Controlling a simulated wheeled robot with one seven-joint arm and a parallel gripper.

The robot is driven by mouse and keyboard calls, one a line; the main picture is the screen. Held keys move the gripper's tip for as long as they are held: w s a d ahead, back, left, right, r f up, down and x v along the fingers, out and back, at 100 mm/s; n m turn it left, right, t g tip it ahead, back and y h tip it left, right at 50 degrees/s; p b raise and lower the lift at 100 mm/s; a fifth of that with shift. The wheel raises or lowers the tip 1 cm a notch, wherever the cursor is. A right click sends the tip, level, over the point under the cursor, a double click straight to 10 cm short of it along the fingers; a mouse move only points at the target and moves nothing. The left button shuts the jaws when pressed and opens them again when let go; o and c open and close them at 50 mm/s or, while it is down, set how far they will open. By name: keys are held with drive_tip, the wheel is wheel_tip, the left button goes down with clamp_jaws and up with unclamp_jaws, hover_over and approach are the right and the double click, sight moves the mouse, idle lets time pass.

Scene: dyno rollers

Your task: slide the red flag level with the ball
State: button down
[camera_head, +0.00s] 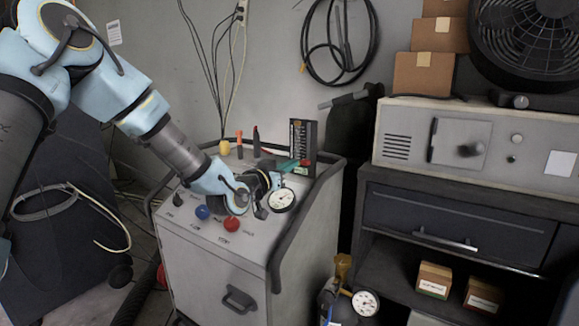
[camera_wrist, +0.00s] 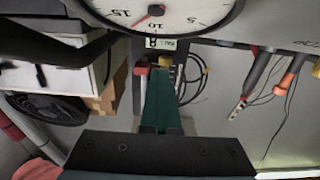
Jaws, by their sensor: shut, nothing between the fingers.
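My gripper (camera_head: 297,164) reaches over the top of the grey cart, its narrow teal fingers shut and empty. The fingers also show in the wrist view (camera_wrist: 161,95), pointing away from the camera. A small red piece (camera_head: 306,162), possibly the red flag, shows right at the fingertips in the head view. A red bit also shows beside the tips in the wrist view (camera_wrist: 141,70); I cannot tell whether they touch. A dark upright panel (camera_head: 303,136) with small markings stands just behind the fingertips.
A round white dial gauge (camera_head: 282,200) sits close below my gripper and fills the top of the wrist view (camera_wrist: 160,14). The cart top (camera_head: 195,228) carries red and blue knobs. Tools stand at its back. A grey cabinet (camera_head: 470,215) is at right.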

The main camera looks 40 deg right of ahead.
idle(0.4)
drive_tip(key=c, duration=0.7)
unclamp_jaws()
drive_tip(key=b+v, duration=0.1)
drive_tip(key=v, duration=0.3)
drive_tip(key=w+b+v, duration=0.1)
drive_tip(key=v, duration=0.3)
drive_tip(key=w+v, duration=0.1)
drive_tip(key=v, duration=0.3)
drive_tip(key=shift+w+a+b, duration=0.25)
drive_tip(key=shift+b, duration=0.15)
